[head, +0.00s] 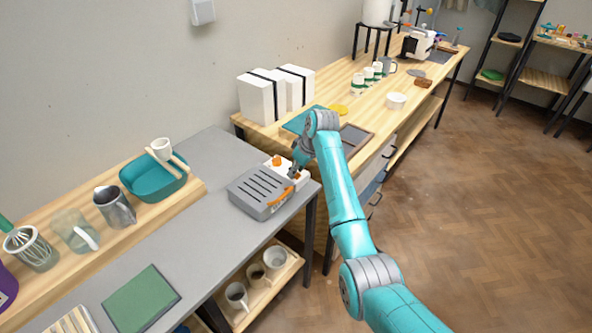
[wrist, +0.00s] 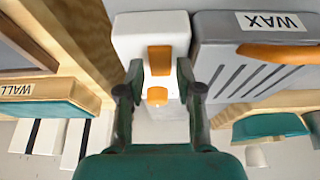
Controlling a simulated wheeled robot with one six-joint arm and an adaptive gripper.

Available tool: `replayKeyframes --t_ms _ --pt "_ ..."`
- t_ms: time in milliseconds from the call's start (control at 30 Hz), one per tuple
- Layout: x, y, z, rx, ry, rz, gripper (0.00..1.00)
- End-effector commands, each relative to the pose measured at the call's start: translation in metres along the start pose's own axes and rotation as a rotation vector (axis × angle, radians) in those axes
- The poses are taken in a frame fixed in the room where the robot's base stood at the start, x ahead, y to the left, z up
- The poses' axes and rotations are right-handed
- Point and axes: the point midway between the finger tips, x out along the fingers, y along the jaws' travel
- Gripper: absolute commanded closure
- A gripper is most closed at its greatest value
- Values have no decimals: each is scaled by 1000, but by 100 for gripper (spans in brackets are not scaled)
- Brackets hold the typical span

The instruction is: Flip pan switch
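The pan switch (wrist: 159,58) is an orange rectangular piece on a white box (wrist: 124,40), with a rounder orange piece (wrist: 157,97) beside it. The box stands against the grey slotted wax pan (wrist: 235,45), labelled WAX, with an orange handle. In the head view the white box (head: 302,181) sits at the end of the grey table, partly hidden by my gripper (head: 294,174). In the wrist view my gripper (wrist: 159,72) is open, with one finger on each side of the orange pieces and nothing held. Whether the fingertips touch the box I cannot tell.
The floor to the right is clear.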

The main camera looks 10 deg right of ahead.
Motion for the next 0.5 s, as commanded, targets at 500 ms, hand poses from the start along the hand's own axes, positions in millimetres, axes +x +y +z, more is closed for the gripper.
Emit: replayKeyframes --t_ms 500 --pt "6 0 0 0 1 0 97"
